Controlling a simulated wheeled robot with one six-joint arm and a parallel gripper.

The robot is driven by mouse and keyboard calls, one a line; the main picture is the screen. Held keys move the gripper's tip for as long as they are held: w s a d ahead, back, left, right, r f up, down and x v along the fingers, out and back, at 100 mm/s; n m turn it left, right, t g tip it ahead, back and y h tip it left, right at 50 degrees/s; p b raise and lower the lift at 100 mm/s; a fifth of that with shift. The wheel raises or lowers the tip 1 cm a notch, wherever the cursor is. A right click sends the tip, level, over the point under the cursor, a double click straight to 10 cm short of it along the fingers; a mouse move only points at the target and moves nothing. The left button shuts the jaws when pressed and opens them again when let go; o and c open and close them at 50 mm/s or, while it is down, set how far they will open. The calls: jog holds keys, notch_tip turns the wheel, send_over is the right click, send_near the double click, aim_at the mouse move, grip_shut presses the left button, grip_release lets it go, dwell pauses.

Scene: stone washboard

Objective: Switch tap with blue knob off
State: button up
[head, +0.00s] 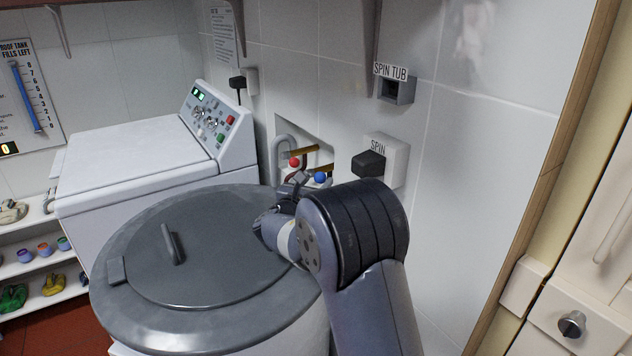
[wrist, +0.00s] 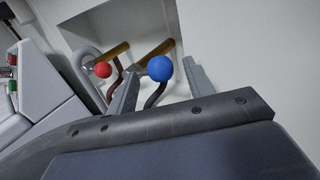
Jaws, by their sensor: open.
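The blue knob (head: 320,178) is a ball on a dark curved lever in the wall recess. In the wrist view the blue knob (wrist: 160,68) shows between the two fingers of my gripper (wrist: 160,85), which is open around its line of sight. I cannot tell whether a finger touches it. In the head view my gripper (head: 300,180) is close to the blue knob, just left of it. The red knob (head: 294,162) is on a second lever to the left; it also shows in the wrist view (wrist: 103,69). Brass-coloured pipes (wrist: 155,54) run behind both levers.
A round grey tub lid (head: 200,250) lies below and left of my gripper. A white washing machine (head: 130,160) stands behind it. The SPIN switch box (head: 398,160) sticks out of the wall right of the knobs, with the SPIN TUB socket (head: 397,90) above.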

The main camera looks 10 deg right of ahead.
jog(key=shift+w+d, duration=0.2)
jog(key=shift+w, duration=0.15)
jog(key=shift+c, duration=0.3)
jog(key=shift+s, duration=0.1)
grip_shut()
